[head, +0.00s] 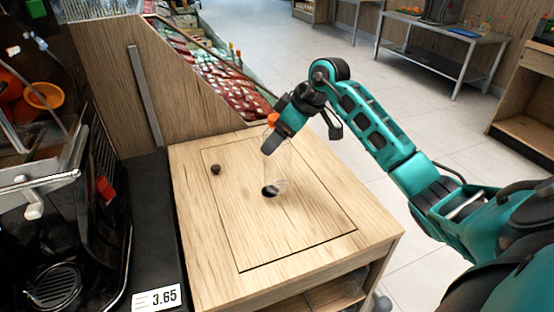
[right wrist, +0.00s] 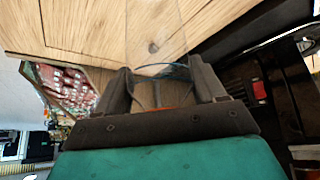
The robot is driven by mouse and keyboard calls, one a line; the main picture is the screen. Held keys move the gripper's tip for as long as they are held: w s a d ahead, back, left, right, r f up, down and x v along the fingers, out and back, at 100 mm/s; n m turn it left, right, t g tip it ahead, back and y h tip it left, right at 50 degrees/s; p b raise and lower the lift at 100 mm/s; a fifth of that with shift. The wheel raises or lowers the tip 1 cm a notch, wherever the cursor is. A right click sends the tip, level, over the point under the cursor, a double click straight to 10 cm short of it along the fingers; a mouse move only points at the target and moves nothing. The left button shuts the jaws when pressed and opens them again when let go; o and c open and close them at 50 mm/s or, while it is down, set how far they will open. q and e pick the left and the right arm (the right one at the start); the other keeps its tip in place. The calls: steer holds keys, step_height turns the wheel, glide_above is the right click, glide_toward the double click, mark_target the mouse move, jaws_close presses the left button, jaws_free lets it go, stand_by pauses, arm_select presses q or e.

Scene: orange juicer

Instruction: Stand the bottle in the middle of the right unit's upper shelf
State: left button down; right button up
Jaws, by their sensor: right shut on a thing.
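My right gripper (head: 270,143) is shut on a clear, see-through bottle (head: 280,165) above the wooden unit's top (head: 220,225). An orange part (head: 272,119) shows at the gripper. The bottle's lower end, with a dark patch, points down; I cannot tell whether it touches the wood. In the right wrist view the clear bottle (right wrist: 157,72) lies between the two fingers of the gripper (right wrist: 175,85). The unit's open front shows a shelf (head: 345,297) at the lower right, mostly hidden by the top. My left gripper is not in view.
A small dark knob (head: 215,169) sits on the wooden top. A sloped produce display (head: 215,75) is behind. Clear floor (head: 350,165) lies to the right.

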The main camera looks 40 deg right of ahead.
mark_target(277, 156)
steer(key=shift+f+b, duration=0.4)
steer(key=shift+f, duration=2.5)
steer(key=o, duration=1.4)
steer(key=shift+f, duration=0.15)
